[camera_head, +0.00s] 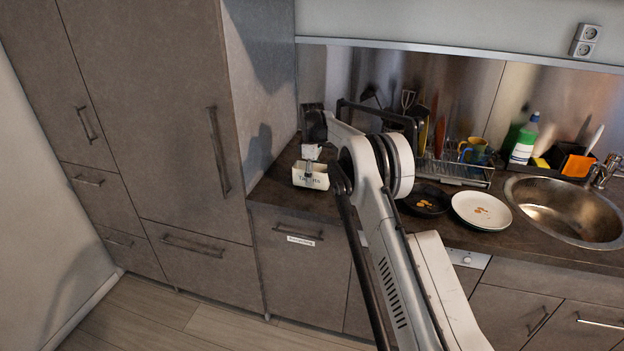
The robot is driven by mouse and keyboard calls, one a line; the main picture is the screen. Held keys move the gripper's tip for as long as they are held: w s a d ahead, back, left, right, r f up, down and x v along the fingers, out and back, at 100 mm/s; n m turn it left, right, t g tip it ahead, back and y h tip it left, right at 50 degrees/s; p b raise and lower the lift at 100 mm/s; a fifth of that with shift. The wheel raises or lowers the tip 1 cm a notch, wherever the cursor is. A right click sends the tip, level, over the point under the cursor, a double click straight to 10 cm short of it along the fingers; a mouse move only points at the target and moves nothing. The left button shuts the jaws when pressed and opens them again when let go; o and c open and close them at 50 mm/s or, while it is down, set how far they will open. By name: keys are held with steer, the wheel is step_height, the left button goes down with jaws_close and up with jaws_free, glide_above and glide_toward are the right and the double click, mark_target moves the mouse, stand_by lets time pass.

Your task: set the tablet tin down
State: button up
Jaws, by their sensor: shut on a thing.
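The tablet tin (311,182) is a small white box with dark lettering on its front. It is at the left end of the dark countertop, close to the tall cabinet's side. My gripper (309,163) reaches down onto it from above and is shut on it. The fingertips are small in this view and partly hidden by the tin. The tin looks roughly upright. I cannot tell whether its base touches the countertop (276,186) or is just above it.
A dish rack (456,172) stands behind my arm. A dark pan (425,200) and a white plate (481,211), both with food bits, lie to the right, before the sink (570,208). A tall cabinet (165,100) bounds the left. Bare counter shows left of the tin.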

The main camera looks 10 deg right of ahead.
steer(key=shift+f, duration=0.75)
steer(key=shift+f, duration=0.1)
steer(key=shift+f, duration=0.15)
steer(key=o, duration=1.4)
